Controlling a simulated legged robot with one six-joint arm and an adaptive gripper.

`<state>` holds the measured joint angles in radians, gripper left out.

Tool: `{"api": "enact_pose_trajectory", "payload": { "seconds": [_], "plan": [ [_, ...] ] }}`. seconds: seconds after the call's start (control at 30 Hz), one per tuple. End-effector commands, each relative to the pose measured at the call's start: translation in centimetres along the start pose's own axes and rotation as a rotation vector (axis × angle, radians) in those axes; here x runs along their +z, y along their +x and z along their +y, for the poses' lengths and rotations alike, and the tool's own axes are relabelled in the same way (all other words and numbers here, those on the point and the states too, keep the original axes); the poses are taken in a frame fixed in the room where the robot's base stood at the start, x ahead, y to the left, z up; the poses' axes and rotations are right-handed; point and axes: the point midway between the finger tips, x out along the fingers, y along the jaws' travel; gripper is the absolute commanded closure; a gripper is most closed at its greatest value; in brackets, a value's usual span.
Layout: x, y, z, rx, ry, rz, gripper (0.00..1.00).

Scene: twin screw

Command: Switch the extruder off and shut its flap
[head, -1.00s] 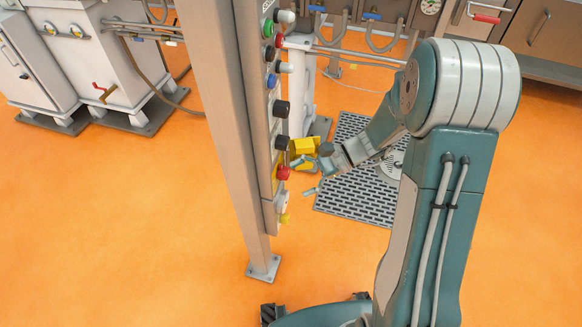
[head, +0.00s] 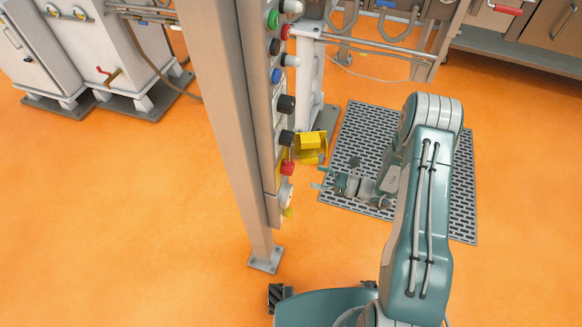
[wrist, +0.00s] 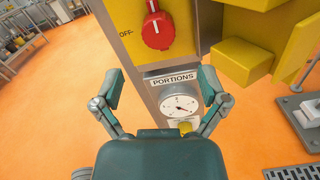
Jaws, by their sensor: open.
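The red rotary knob (wrist: 157,31) sits on a yellow plate of the control post, with "OFF-" printed to its left. Its white mark points up, slightly left, not at the OFF label. In the head view the knob (head: 288,168) is on the post's right side. My gripper (wrist: 160,76) is open and empty, its fingers spread below and either side of the knob, apart from it. In the head view my gripper (head: 319,178) is right of the post. A yellow box (wrist: 242,62) with a panel (wrist: 293,42) standing out is right of the knob; it also shows in the head view (head: 312,146).
A PORTIONS dial (wrist: 180,108) is below the knob, with a yellow button under it. Other buttons run up the post (head: 225,120). A dark floor grate (head: 362,125) lies under my arm. White cabinets (head: 120,60) stand back left. Orange floor is clear at left.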

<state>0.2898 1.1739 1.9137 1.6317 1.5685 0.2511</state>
Motion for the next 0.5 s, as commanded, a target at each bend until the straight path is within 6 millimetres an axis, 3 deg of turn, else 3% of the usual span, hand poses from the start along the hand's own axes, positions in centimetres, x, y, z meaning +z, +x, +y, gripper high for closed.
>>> {"api": "enact_pose_trajectory", "payload": {
  "seconds": [0.3,0.5],
  "plan": [
    [0.0,6.1,0.1,0.006,-0.002,0.001,0.07],
    [0.0,8.3,0.1,0.004,-0.001,0.001,0.07]
  ]
}}
